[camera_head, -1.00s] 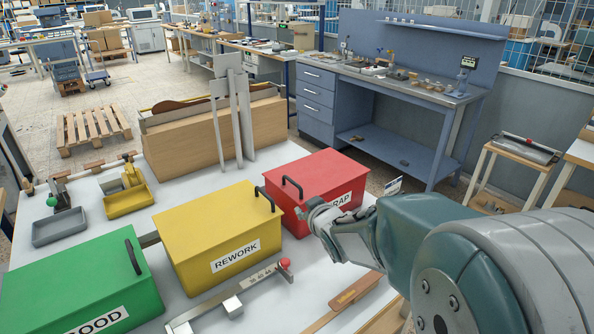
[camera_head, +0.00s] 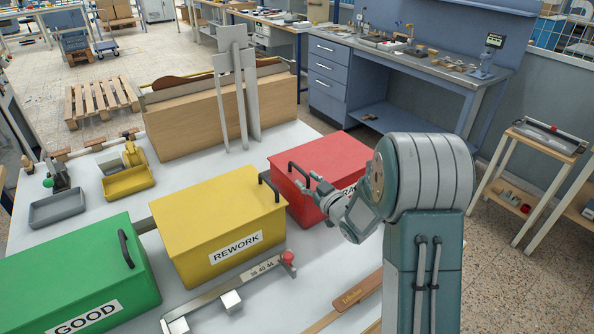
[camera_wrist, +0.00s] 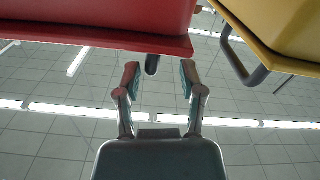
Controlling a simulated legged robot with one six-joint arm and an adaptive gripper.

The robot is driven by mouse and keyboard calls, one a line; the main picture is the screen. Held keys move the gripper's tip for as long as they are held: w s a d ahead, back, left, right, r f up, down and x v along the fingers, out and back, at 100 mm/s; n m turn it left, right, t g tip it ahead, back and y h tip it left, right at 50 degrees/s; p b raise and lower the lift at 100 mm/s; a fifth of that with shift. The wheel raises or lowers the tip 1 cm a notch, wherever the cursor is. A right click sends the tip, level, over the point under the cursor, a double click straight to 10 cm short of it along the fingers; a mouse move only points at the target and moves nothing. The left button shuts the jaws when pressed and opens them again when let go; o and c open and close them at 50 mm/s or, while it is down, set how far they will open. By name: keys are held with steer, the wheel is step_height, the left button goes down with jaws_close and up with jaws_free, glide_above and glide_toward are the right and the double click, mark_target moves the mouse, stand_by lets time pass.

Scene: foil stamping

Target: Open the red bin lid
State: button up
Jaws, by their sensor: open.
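The red bin (camera_head: 331,165) stands on the white table with its lid shut. A black handle (camera_head: 297,173) sits at the lid's left edge, and part of it shows between my fingers in the wrist view (camera_wrist: 152,65). The red bin also fills the upper left of the wrist view (camera_wrist: 100,25). My gripper (camera_head: 312,187) is at the front of the red bin, close to the handle. In the wrist view my gripper (camera_wrist: 160,75) is open, one finger to each side of the handle, not closed on it. The bin's label is partly hidden by my gripper.
The yellow REWORK bin (camera_head: 215,215) stands close to the left of the red bin, with its own black handle (camera_head: 270,190). The green GOOD bin (camera_head: 85,270) is farther left. A metal bar with a red knob (camera_head: 230,293) and a wooden strip (camera_head: 350,297) lie in front.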

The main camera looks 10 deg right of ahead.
mark_target(291, 164)
steer(key=w, duration=0.4)
steer(key=shift+w+a, duration=0.2)
steer(key=shift+w, duration=0.1)
steer(key=shift+w+a, duration=0.2)
steer(key=shift+a, duration=0.45)
steer(key=c, duration=0.5)
steer(key=shift+d, duration=0.2)
jaws_close()
steer(key=shift+d, duration=0.1)
